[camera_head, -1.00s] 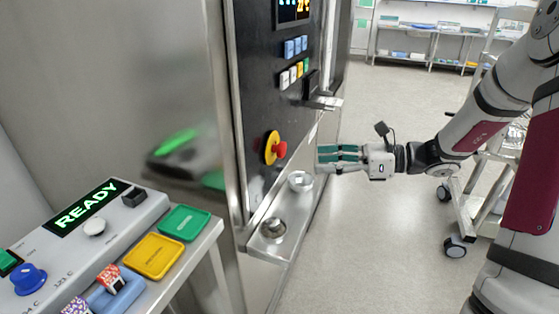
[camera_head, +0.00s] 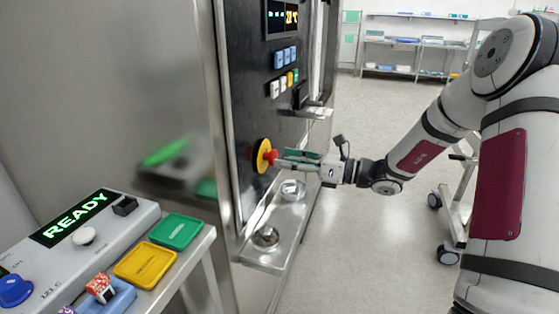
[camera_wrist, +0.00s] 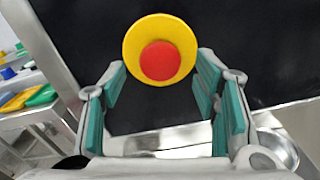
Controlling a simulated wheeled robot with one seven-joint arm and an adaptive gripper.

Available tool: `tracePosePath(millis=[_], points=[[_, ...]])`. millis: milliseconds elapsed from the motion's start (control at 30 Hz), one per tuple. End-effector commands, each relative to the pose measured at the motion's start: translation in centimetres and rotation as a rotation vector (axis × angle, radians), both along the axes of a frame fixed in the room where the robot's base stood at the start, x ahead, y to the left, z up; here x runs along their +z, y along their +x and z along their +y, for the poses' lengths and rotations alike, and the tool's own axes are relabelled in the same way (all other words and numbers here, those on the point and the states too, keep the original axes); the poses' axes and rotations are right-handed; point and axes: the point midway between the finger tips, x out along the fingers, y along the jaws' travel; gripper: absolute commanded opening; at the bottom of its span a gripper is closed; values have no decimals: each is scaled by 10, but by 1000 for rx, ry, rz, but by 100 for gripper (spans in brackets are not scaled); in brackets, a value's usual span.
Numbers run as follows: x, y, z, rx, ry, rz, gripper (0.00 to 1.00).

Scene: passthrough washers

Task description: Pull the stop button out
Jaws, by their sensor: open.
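The stop button (camera_head: 271,157) is a red knob on a round yellow base (camera_head: 261,156), mounted on the black control panel of the washer. In the wrist view the red knob (camera_wrist: 161,61) shows face-on in front of the yellow disc (camera_wrist: 133,40). My gripper (camera_head: 283,158) reaches in from the right, with its fingertips close beside the knob. In the wrist view its green-padded fingers (camera_wrist: 160,82) are spread apart, one to the left and one to the right of the button. The gripper is open and holds nothing. Whether a finger touches the knob cannot be told.
A steel ledge (camera_head: 262,254) with two round metal pieces juts out below the button. A door handle (camera_head: 312,113) sticks out above my gripper. A side table at lower left holds a READY console (camera_head: 110,225), a green tray (camera_head: 176,231) and a yellow tray (camera_head: 145,264).

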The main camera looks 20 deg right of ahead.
Motion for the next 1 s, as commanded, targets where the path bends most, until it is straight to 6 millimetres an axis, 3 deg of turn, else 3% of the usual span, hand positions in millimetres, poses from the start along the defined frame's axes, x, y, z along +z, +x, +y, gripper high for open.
tracePosePath(millis=[200,567,800,1000], points=[[0,13,17,0,0,-1,55],[0,15,21,0,-1,-1,55],[0,15,21,0,-1,-1,1],[1,14,20,-1,0,0,0]])
